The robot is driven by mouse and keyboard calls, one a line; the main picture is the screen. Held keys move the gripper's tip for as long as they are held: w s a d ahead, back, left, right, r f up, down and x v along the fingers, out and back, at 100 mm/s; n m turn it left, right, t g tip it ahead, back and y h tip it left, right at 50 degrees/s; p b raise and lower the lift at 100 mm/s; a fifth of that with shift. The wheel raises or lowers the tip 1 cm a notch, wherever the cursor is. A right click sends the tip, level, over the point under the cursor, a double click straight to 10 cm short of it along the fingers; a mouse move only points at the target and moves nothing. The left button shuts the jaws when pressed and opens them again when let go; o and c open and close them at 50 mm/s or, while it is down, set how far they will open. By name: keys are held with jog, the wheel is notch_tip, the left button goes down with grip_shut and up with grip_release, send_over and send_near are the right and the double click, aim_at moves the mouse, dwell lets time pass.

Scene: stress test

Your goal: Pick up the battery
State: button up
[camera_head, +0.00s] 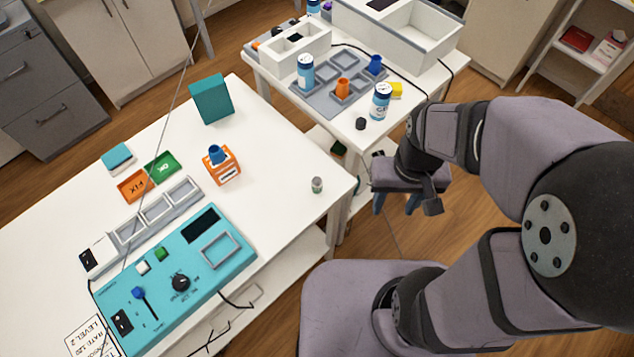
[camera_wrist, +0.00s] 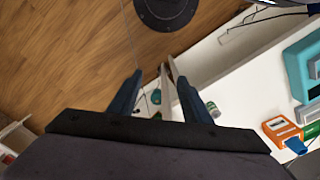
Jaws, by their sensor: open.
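A small upright cylinder with a grey top and a green band, likely the battery (camera_head: 317,184), stands near the right corner of the left white table. It also shows in the wrist view (camera_wrist: 213,108), just right of my right finger. My gripper (camera_head: 397,204) is out past that table's right edge, over the floor, to the right of the cylinder and apart from it. In the wrist view my gripper (camera_wrist: 157,88) has its two blue-grey fingers spread, with nothing held between them.
The left table holds a teal control panel (camera_head: 180,283), an orange device (camera_head: 222,168), a teal box (camera_head: 211,99), and orange and green trays. A second white table (camera_head: 408,124) behind carries bottles (camera_head: 381,101) and bins. Bare table surrounds the cylinder; a floor gap separates the tables.

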jog(key=shift+r, duration=0.1)
jog(key=shift+c, duration=0.2)
notch_tip(320, 180, up, 5)
jog(key=t+y+b, duration=0.2)
jog(key=t+y, duration=0.1)
jog(key=t, duration=0.1)
send_over(317, 185)
jog(key=w, duration=0.1)
notch_tip(317, 185, down, 4)
jog(key=w+a+f+m+t+b, duration=0.1)
jog(key=w+a+t+b, duration=0.1)
jog(key=w+a+t, duration=0.45)
jog(key=s+d+r+m+t+h+b, duration=0.1)
jog(key=s+d+r+t+h+b, duration=0.1)
jog(key=s+t+h, duration=0.3)
jog(key=s+d+r+m+t+h+b, duration=0.2)
jog(key=s+d+r+h, duration=0.15)
jog(key=s, duration=0.25)
jog(key=shift+a+f, duration=0.15)
jog(key=shift+f, duration=3.4)
jog(key=shift+a+f, duration=0.15)
jog(key=shift+f, duration=3.35)
